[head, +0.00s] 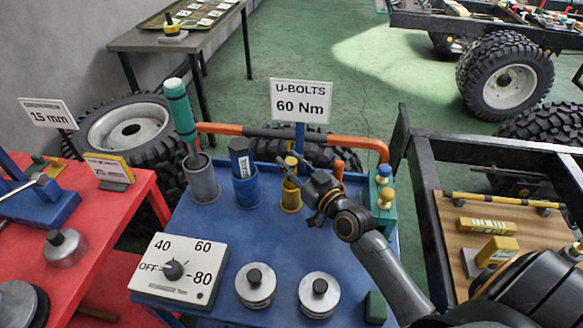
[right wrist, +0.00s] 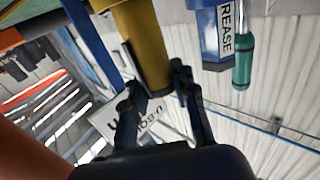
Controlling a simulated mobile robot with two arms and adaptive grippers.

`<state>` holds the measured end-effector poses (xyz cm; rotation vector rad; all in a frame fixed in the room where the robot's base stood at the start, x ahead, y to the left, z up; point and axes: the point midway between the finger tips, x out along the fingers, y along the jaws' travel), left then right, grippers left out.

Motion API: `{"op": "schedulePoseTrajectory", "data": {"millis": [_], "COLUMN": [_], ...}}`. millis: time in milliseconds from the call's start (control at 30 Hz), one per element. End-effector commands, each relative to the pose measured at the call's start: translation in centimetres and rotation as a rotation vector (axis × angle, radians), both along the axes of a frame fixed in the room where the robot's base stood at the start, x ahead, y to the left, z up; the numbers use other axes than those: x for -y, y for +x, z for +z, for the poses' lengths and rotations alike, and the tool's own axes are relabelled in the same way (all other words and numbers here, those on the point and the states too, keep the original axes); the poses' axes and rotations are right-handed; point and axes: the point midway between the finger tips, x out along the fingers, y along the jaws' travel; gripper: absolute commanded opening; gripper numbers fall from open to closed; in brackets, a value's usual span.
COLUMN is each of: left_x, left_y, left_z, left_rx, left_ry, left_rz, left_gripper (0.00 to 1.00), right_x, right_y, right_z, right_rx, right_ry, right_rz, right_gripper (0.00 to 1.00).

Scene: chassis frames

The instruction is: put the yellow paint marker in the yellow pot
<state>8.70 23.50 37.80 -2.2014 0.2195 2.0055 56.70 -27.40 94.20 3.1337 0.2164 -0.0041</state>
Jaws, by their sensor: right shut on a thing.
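The yellow paint marker (head: 291,161) stands roughly upright at the yellow pot (head: 291,198) on the blue bench. My right gripper (head: 287,172) is shut on the marker near its upper part. In the right wrist view a yellow cylinder (right wrist: 143,45), apparently the marker, lies between the fingers (right wrist: 155,92). In the head view the marker lines up with the pot's mouth. The fingers partly hide its lower part, so I cannot tell how deep it sits. My left gripper is not in view.
Left of the yellow pot stand a blue pot (head: 247,190) with a dark grease tube (head: 239,154) and a grey pot (head: 201,182) with a teal-handled tool (head: 180,108). An orange rail (head: 357,142) runs behind. A dial box (head: 180,270) and two round weights fill the front.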

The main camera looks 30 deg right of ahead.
Motion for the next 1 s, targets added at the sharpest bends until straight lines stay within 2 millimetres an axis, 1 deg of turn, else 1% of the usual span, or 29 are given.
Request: {"op": "schedulePoseTrajectory", "data": {"millis": [33,100,333,433,467,500,567,833,933,1000], "left_x": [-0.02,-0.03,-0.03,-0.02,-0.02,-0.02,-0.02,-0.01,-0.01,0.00], "left_y": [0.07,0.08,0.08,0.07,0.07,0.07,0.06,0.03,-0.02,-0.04], "left_z": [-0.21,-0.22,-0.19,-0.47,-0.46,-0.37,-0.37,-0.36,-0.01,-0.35], "left_rx": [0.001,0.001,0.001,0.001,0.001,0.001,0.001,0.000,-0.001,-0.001], "left_ry": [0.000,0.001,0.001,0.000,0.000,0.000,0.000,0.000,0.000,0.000], "left_rz": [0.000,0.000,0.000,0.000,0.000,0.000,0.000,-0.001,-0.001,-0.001], "left_gripper": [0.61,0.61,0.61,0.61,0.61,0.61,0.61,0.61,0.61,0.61], "right_x": [0.07,0.08,0.06,0.05,0.05,0.04,0.04,0.05,0.05,0.17], "right_y": [0.00,0.00,0.00,-0.01,-0.01,-0.01,-0.01,-0.01,0.00,-0.73], "right_z": [-0.64,-0.91,-0.89,-1.23,-1.26,-1.17,-1.16,-1.13,-0.65,-1.03], "right_rx": [0.000,0.002,0.002,0.002,0.001,0.001,0.001,0.001,0.002,0.000], "right_ry": [-0.001,0.000,0.000,0.000,0.000,0.000,0.000,0.000,0.000,-0.001], "right_rz": [-0.001,-0.001,-0.002,-0.001,-0.001,-0.001,-0.001,-0.001,-0.002,-0.002], "right_gripper": [0.00,0.00,0.00,0.00,0.29,0.37,0.49,0.50,0.50,0.50]}}
